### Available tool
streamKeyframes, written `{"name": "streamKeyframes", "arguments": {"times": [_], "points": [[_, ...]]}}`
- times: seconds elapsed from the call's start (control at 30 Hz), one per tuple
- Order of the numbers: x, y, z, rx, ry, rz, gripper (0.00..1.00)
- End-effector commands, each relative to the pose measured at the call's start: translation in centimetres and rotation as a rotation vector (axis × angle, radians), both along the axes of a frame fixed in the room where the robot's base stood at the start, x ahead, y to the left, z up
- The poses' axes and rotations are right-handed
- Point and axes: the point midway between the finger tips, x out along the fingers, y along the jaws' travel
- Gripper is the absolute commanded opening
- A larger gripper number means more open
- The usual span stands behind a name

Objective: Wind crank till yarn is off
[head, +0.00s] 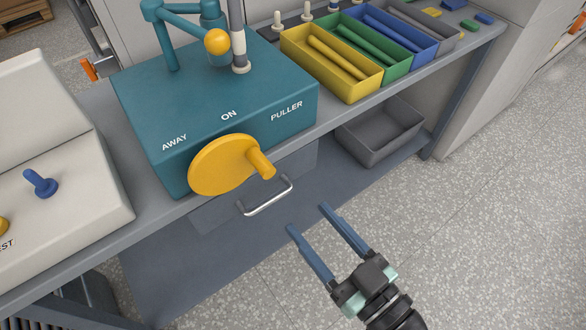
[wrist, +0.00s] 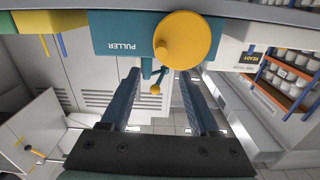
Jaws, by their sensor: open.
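The yellow crank (head: 225,165) is a disc with a peg handle (head: 262,164) on the front of a teal box (head: 240,105) marked AWAY, ON and PULLER. In the wrist view the crank disc (wrist: 187,40) lies ahead of the fingers. On the box stands a thin post with a white and dark piece (head: 240,55) at its foot, beside a teal frame with a yellow ball (head: 217,41); I cannot tell where the yarn is. My gripper (head: 308,217) is open and empty, below and to the right of the crank, apart from it. It also shows in the wrist view (wrist: 160,75).
A drawer handle (head: 266,196) juts out under the box, near my gripper. Yellow (head: 330,68), green (head: 365,50) and blue (head: 400,35) trays stand right of the box. A grey bin (head: 380,130) sits below. A pale console (head: 60,180) stands left. Open floor lies in front.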

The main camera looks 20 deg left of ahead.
Motion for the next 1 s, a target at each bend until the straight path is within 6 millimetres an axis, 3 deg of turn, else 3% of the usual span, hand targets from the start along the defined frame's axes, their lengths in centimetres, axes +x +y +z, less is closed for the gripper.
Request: {"name": "streamKeyframes", "arguments": {"times": [0.23, 0.7, 1.0], "points": [[1.2, 2.0, 0.2, -0.013, -0.022, 0.008, 0.62], [6.8, 9.1, 0.2, -0.012, -0.019, 0.006, 0.62], [7.9, 10.4, 0.1, -0.013, -0.018, 0.003, 0.62]]}}
